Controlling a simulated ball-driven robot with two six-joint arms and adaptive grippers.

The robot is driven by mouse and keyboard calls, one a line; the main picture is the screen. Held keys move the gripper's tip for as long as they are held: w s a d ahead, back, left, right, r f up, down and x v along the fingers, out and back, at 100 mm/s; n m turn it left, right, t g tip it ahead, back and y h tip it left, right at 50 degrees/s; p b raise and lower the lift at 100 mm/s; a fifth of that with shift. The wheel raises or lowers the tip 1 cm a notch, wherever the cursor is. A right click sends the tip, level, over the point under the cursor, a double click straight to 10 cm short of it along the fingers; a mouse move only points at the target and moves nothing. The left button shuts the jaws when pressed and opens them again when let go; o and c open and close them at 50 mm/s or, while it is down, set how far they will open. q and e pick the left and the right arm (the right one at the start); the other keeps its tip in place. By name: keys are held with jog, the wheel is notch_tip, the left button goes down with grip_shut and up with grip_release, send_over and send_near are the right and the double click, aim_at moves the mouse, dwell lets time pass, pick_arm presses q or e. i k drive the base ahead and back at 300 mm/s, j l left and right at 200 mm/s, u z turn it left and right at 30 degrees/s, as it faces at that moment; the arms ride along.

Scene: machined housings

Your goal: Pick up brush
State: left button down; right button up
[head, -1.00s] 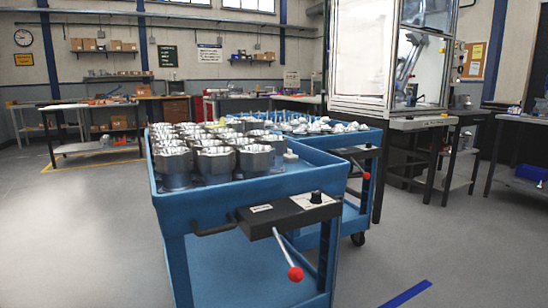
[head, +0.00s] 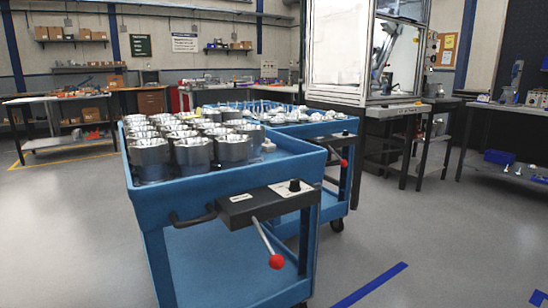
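I cannot make out a brush for certain in the head view. A blue cart (head: 150,209) stands in front of me with several machined metal housings (head: 193,155) in its top tray. A small white object (head: 268,145) sits in the tray at the right of the housings; it is too small to identify. Behind it, a second blue cart (head: 338,196) carries several small pale parts (head: 290,113). Neither of my grippers shows in the head view.
A black control box (head: 268,204) with a red-knobbed lever (head: 276,261) sticks out from the front cart. A glass-walled machine cell (head: 335,45) stands behind. A workbench (head: 510,106) is at the right. The floor (head: 415,235) at right front is clear, with blue tape (head: 370,285).

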aim_at(267, 146)
jog(key=u, duration=0.4)
jog(key=i+l+u, duration=0.1)
jog(key=u, duration=0.25)
jog(key=l+u, duration=0.15)
jog(key=u, duration=0.25)
jog(key=i+l+u, duration=0.1)
jog(key=l+u, duration=0.25)
jog(key=l, duration=0.4)
jog(key=l+u, duration=0.35)
jog(key=l, duration=0.4)
jog(key=l+u, duration=0.3)
jog(key=l, duration=0.5)
